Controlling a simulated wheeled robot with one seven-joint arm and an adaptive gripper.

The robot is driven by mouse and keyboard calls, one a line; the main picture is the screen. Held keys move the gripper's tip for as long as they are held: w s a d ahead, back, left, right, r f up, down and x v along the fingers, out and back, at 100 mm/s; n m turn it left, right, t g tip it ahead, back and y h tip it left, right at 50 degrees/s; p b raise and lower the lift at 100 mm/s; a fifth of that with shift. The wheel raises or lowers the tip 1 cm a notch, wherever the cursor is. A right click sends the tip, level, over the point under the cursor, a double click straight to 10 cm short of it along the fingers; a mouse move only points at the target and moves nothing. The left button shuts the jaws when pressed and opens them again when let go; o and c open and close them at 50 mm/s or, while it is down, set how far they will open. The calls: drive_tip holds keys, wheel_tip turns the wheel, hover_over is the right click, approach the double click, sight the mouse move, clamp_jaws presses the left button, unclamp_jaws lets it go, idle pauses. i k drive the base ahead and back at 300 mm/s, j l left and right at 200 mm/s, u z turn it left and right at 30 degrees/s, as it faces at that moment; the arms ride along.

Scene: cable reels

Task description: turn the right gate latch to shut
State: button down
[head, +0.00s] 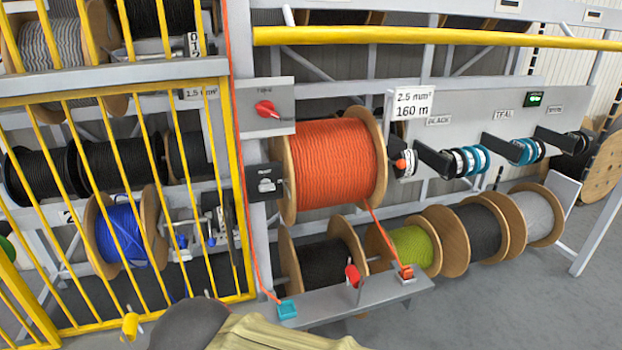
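A yellow barred gate (130,92) stands in front of the racks at the left, and its right upright is beside a grey post. I cannot tell for sure which part is the right gate latch. A small yellow cylinder-shaped piece (130,325) shows low at the gate's bottom edge, partly cut off by the frame. A red knob (265,108) sits on a grey plate right of the gate and points to the right. My gripper is not in view; only dark and beige parts of my arm show at the bottom edge.
An orange cable reel (330,163) stands right of the post, with its cable running down to a grey ledge (350,300). A red-topped lever (353,276) stands on the ledge. A yellow rail (430,36) crosses above. Grey floor (500,310) is free at the lower right.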

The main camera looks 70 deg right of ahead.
sight(266, 185)
drive_tip(key=l+z, duration=0.15)
drive_tip(key=z, duration=1.5)
